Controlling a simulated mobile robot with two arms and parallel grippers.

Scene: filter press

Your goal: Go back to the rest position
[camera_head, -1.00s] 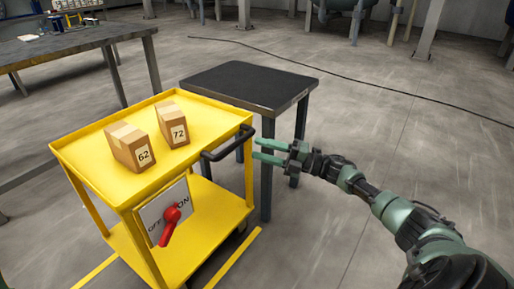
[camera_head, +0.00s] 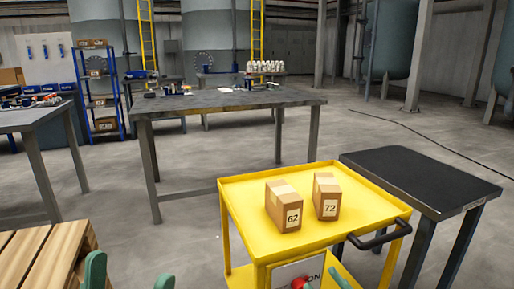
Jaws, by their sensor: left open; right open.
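My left gripper (camera_head: 130,276) shows at the bottom left edge, its two green fingertips wide apart with nothing between them. Most of both arms is out of view. On the cart's top stand two cardboard boxes, one marked 62 (camera_head: 283,207) and one marked 72 (camera_head: 327,197). A red handle (camera_head: 299,283) on the cart's front panel is partly cut off by the bottom edge.
A black-topped table (camera_head: 420,180) stands right of the cart, close to its black push handle (camera_head: 380,236). A wooden pallet stack (camera_head: 45,255) is at the lower left. A long grey worktable (camera_head: 225,102) stands behind. Floor is clear between worktable and cart.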

